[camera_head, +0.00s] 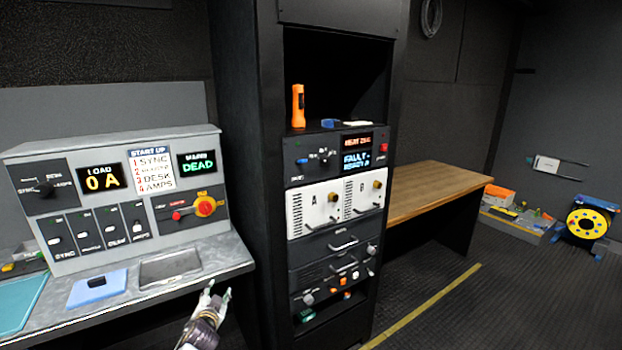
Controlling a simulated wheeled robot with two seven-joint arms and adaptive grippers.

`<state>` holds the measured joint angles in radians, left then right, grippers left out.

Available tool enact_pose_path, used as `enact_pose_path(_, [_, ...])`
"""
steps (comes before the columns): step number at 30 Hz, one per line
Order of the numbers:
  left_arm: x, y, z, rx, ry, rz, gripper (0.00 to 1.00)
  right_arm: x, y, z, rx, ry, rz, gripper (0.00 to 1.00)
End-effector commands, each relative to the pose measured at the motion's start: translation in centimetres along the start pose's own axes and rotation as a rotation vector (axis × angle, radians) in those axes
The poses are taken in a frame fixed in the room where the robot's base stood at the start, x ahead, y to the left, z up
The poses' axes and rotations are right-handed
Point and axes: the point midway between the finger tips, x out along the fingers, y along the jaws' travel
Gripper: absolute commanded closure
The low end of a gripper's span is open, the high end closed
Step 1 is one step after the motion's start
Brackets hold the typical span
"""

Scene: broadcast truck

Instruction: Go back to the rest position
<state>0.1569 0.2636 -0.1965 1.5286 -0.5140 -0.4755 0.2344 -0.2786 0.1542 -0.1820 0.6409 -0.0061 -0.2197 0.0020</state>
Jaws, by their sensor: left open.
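My left gripper (220,292) is at the lower middle of the head view, just in front of the grey bench's front edge. It is open, with nothing visible between its fingers. Its arm comes up from the bottom edge of the picture. My right gripper is not in view. The grey control panel (120,205) stands on the bench to the upper left of the gripper, showing LOAD 0 A, a START UP list and DEAD.
A blue pad (97,288) and a dark tray (170,268) lie on the grey bench (215,262). A tall black rack (262,200) stands right of the gripper, with an orange flashlight (298,106) on its shelf. A wooden table (440,187) and yellow cable reel (586,224) are farther right.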

Motion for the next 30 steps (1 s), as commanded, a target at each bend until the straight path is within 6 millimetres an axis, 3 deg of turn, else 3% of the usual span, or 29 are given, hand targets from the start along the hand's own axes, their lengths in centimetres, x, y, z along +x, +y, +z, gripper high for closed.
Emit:
enact_pose_path(7, [1.1, 4.9, 8.6, 0.019, -0.091, 0.114, 0.55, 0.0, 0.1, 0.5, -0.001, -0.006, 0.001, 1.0])
enact_pose_path(14, [0.1, 9.7, 17.8, 0.003, -0.197, 0.209, 0.55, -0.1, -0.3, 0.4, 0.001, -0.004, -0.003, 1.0])
enact_pose_path(23, [-4.2, 15.2, 29.9, -0.057, -0.358, 0.301, 0.55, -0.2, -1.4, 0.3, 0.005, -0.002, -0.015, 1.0])
enact_pose_path(30, [-9.6, 18.9, 38.8, -0.118, -0.501, 0.35, 0.55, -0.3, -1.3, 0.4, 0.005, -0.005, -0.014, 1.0])
